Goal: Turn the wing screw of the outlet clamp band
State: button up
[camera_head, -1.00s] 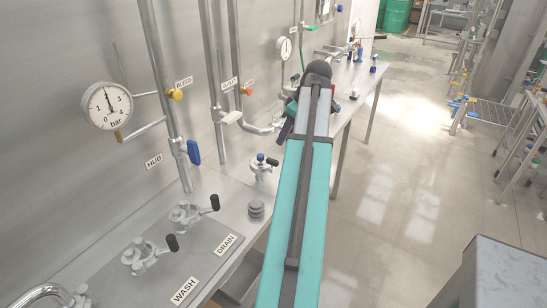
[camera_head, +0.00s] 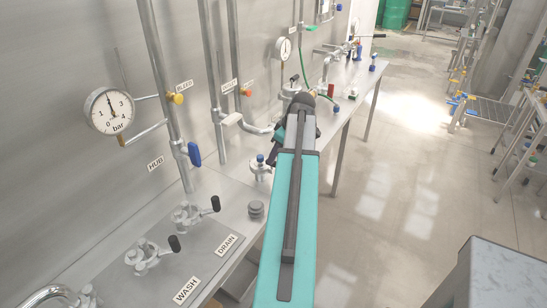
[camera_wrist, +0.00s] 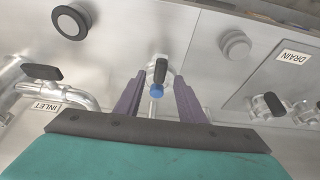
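A small metal fitting (camera_head: 258,172) with a blue knob stands on the steel bench, left of my arm in the head view. In the wrist view the fitting (camera_wrist: 163,62) lies in the middle, with a black handle (camera_wrist: 160,71) and a blue knob (camera_wrist: 157,92) on it. I cannot make out a clamp band or tell which part is the wing screw. My gripper (camera_wrist: 160,76) is open, its purple fingers apart on either side of the handle and knob in the picture. Contact cannot be seen. In the head view my arm mostly hides the gripper (camera_head: 278,152).
A grey stacked knob (camera_head: 256,209) stands close by on the bench. Valves with black handles (camera_head: 174,243) are near the WASH and DRAIN labels. An INLET-labelled pipe (camera_wrist: 70,95) is left in the wrist view. Vertical pipes (camera_head: 165,90) rise along the wall.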

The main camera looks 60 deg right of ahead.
jog(key=shift+p+x, duration=0.3)
jog(key=shift+x, duration=1.1)
jog(key=shift+c, duration=0.4)
grip_shut()
